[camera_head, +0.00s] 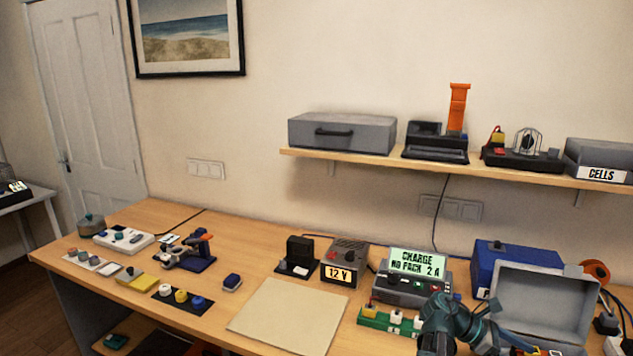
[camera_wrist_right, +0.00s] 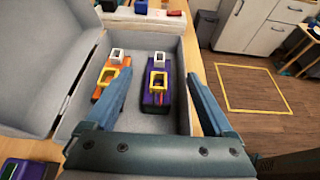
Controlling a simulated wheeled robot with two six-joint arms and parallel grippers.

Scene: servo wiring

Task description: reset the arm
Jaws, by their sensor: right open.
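My right gripper (camera_wrist_right: 157,78) shows in the right wrist view with its two blue-grey fingers spread apart and nothing between them. It is above an open grey case (camera_wrist_right: 178,44). Inside the case lie a purple pack (camera_wrist_right: 150,97) and an orange pack (camera_wrist_right: 97,95), each with yellow and white square pieces. The fingers look apart from both packs. In the head view, part of my teal right arm (camera_head: 450,322) is at the bottom right, in front of the open grey case (camera_head: 545,290). My left gripper is not in view.
A charger with a lit display (camera_head: 417,262), a 12 V unit (camera_head: 343,262) and a blue box (camera_head: 515,262) stand behind my arm. A green strip with plugs (camera_head: 375,318) is beside it. The beige mat (camera_head: 290,312) is bare. A loaded shelf (camera_head: 400,162) hangs above.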

